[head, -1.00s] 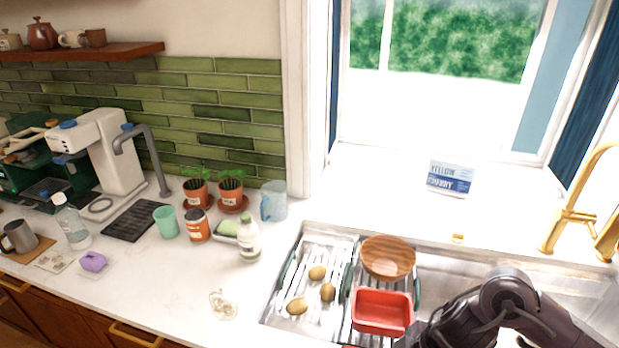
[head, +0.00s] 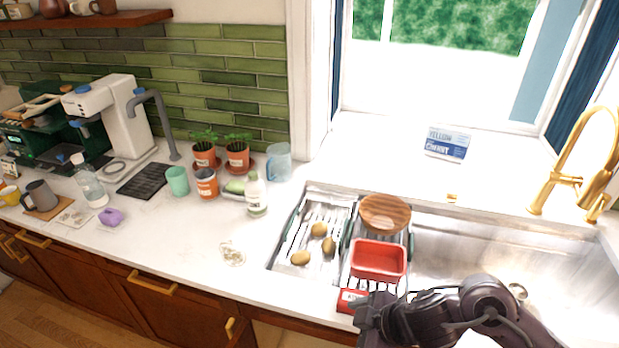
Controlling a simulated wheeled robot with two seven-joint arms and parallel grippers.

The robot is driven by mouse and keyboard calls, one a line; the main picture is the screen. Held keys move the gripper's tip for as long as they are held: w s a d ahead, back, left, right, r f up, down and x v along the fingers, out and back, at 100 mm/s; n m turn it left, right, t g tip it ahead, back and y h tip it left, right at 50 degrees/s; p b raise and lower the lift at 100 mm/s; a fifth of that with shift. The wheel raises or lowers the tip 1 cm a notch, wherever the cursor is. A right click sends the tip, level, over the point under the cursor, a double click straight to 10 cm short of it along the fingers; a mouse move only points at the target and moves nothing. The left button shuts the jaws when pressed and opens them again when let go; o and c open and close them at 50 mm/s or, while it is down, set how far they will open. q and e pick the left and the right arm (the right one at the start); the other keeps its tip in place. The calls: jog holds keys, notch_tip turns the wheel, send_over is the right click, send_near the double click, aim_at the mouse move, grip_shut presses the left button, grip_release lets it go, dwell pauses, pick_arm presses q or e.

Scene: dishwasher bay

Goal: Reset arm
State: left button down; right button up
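My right arm comes in from the lower right, in front of the sink. Its gripper (head: 368,316) is at the bottom edge of the head view, just right of a small red and white packet (head: 349,301) at the counter's front edge. The fingers are too dark and cut off to tell whether they are open or shut, or whether they touch the packet. My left gripper is not in view.
Bottles, cups and potted plants stand to the left. The counter's front left (head: 190,245) is mostly clear.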

notch_tip(320, 180, up, 3)
jog(key=a+m+t, duration=0.3)
jog(key=s+d+f+m+g+h, duration=0.2)
jog(key=s+d+m+h, duration=0.1)
jog(key=s+d+m, duration=0.3)
jog(key=s+d+f+m+g+h, duration=0.2)
jog(key=s+d+m+h, duration=0.15)
jog(key=d, duration=0.55)
notch_tip(320, 180, down, 33)
jog(key=s+g+b, duration=0.1)
jog(key=b, duration=0.5)
pick_arm(q)
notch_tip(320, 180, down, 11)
jog(key=b, duration=0.4)
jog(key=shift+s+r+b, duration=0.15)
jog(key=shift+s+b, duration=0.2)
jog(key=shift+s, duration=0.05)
pick_arm(e)
jog(key=s+d+f, duration=0.1)
jog(key=s+f, duration=0.9)
jog(key=f, duration=0.3)
jog(key=s+d+f+g, duration=0.1)
jog(key=s+d+f, duration=0.1)
jog(key=s+f, duration=0.9)
notch_tip(320, 180, down, 2)
jog(key=shift+f, duration=0.1)
